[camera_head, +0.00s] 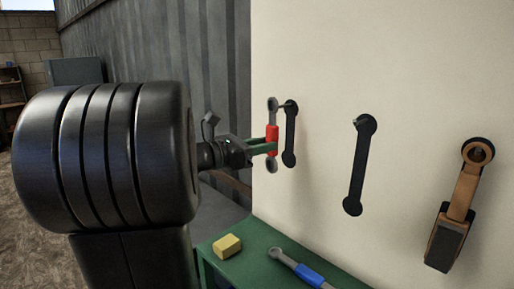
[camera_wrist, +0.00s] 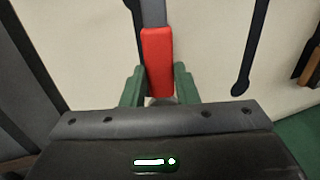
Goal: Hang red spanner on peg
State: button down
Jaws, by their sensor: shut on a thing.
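The red spanner (camera_head: 272,140) is upright in my gripper (camera_head: 271,148), with grey ends above and below its red handle. In the wrist view the red handle (camera_wrist: 158,62) stands between the two green fingers of my gripper (camera_wrist: 159,88), which are shut on it. The spanner is in front of the cream board (camera_head: 400,60), just left of a black spanner-shaped marking (camera_head: 290,135) with a small peg (camera_head: 289,105) at its top. The spanner's upper end is beside that peg, apart from it in the picture. The gap to the board cannot be told.
A second black marking (camera_head: 360,165) is on the board, and an orange-brown tool (camera_head: 462,195) hangs at the right. Below, a green bench (camera_head: 240,244) holds a yellow block (camera_head: 227,246) and a blue-handled spanner (camera_head: 309,274). A grey corrugated wall (camera_head: 150,50) stands behind.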

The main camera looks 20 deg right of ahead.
jog(key=shift+w+d+f, duration=0.1)
jog(key=shift+w+d, duration=0.15)
jog(key=shift+d, duration=0.4)
jog(key=shift+w+d, duration=0.25)
jog(key=shift+d, duration=0.35)
jog(key=shift+w+d+f+b, duration=0.25)
jog(key=shift+d+f+b, duration=0.3)
jog(key=shift+d, duration=0.1)
jog(key=c, duration=1.1)
grip_release()
jog(key=shift+o, duration=0.2)
jog(key=s+a+b, duration=0.1)
jog(key=a+b, duration=0.1)
jog(key=a, duration=1.1)
jog(key=shift+s+a, duration=0.4)
jog(key=shift+d, duration=0.15)
